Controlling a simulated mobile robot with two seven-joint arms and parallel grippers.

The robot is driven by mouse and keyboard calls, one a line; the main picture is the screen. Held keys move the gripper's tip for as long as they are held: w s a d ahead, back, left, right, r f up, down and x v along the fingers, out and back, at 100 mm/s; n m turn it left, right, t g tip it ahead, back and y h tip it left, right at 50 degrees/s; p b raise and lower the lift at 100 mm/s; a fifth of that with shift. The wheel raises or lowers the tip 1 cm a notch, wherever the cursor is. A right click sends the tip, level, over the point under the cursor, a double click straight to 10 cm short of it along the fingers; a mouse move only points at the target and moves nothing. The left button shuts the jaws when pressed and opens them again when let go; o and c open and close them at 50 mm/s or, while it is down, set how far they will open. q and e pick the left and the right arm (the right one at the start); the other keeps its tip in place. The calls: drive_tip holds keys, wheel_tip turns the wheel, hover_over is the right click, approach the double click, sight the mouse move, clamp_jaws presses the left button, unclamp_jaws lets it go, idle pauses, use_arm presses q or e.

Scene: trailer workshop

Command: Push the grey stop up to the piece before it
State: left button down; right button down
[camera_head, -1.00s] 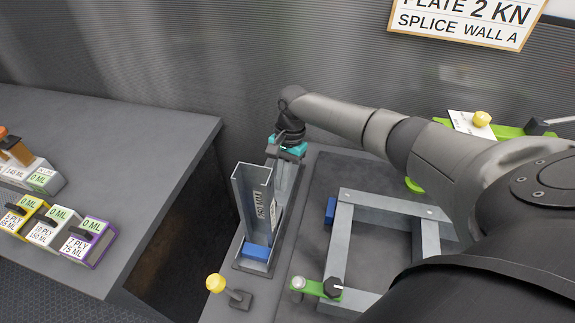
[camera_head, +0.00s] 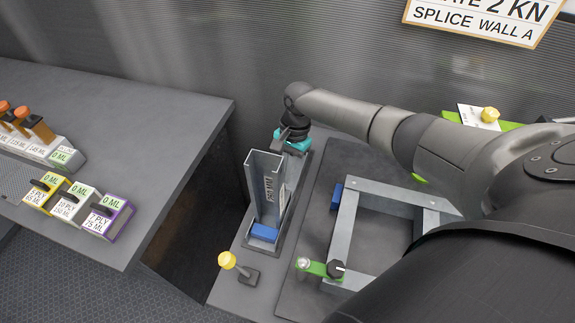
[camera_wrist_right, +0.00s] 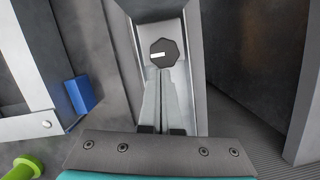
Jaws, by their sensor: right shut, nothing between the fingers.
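A grey block with a dark eight-sided knob (camera_wrist_right: 164,52), seemingly the grey stop, sits between the rails of a grey track (camera_wrist_right: 195,50) in the wrist view. My right gripper (camera_wrist_right: 164,85) is shut and empty, its fingertips just by the knob; I cannot tell if they touch. In the head view this gripper (camera_head: 293,140) is at the track's far end, where the stop is hidden. A tall upright grey channel piece (camera_head: 262,185) with a printed label stands in the track in front of it, with a blue block (camera_head: 264,233) at its near foot. My left gripper is not in view.
A grey metal frame (camera_head: 345,240) lies right of the track, with a green-and-black clamp (camera_head: 325,269) at its near corner. A yellow knob (camera_head: 227,260) stands near left. Another bench (camera_head: 170,110) with labelled blocks is across a gap at left.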

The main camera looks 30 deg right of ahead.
drive_tip(key=shift+s+a+p, duration=0.2)
drive_tip(key=shift+a+p, duration=0.05)
drive_tip(key=shift+p, duration=0.2)
drive_tip(key=shift+a, duration=0.1)
